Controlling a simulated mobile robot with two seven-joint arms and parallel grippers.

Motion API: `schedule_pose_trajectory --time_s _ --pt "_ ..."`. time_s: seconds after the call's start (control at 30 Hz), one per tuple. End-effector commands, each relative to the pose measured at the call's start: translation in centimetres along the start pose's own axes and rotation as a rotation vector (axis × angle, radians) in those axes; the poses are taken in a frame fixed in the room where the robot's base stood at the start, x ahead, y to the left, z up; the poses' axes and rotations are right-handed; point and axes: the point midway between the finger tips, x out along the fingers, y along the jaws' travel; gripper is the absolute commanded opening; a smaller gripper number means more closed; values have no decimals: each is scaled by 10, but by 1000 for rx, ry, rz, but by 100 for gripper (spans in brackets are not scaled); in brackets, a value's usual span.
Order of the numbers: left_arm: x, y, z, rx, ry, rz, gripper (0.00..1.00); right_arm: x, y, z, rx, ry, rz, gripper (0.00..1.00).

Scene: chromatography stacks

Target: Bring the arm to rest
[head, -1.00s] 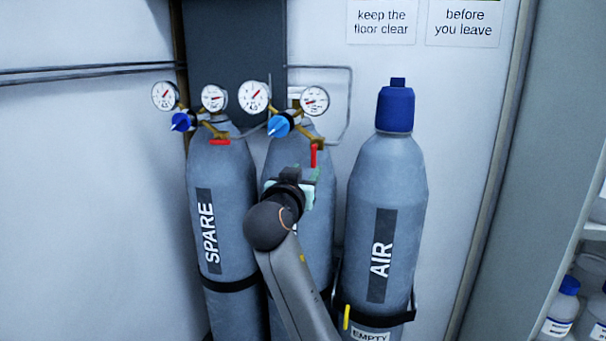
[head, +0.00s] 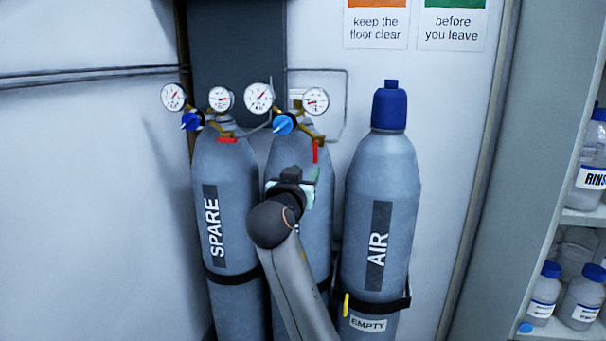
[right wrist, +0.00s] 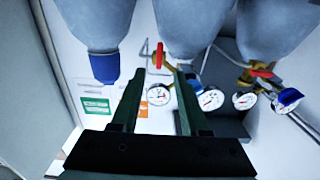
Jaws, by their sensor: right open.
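My right gripper (head: 308,182) is in front of the middle grey gas cylinder (head: 318,235), below its red lever (head: 315,152). In the right wrist view, upside down, its two dark green fingers (right wrist: 157,82) are apart with nothing held between them. The red lever (right wrist: 160,56) shows beyond the fingertips, and I cannot tell the exact gap. My right arm hides part of the middle cylinder and its label. My left gripper is not in view.
The SPARE cylinder (head: 232,170) stands on the left. The blue-capped AIR cylinder (head: 400,185), tagged EMPTY, stands on the right, held by a black strap. Gauges (head: 260,98) and blue knobs (head: 284,123) top two cylinders. Shelves with bottles (head: 543,290) are at far right.

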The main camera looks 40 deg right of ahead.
Motion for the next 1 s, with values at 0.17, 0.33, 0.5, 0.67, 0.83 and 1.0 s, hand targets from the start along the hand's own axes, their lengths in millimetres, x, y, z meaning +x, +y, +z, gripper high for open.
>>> schedule_pose_trajectory --time_s 0.17,0.33,0.5,0.67,0.83,1.0 --pt "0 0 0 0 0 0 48 0 0 0 0 0 0 45" --pt "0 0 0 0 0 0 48 0 0 0 0 0 0 45" --pt "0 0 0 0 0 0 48 0 -2 5 -9 -4 -7 45" --pt "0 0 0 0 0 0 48 -4 -19 59 -104 -48 -98 45" --pt "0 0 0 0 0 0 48 -32 -42 173 -269 -144 -306 45" --pt "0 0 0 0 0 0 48 -86 -45 287 -382 -260 -524 45"
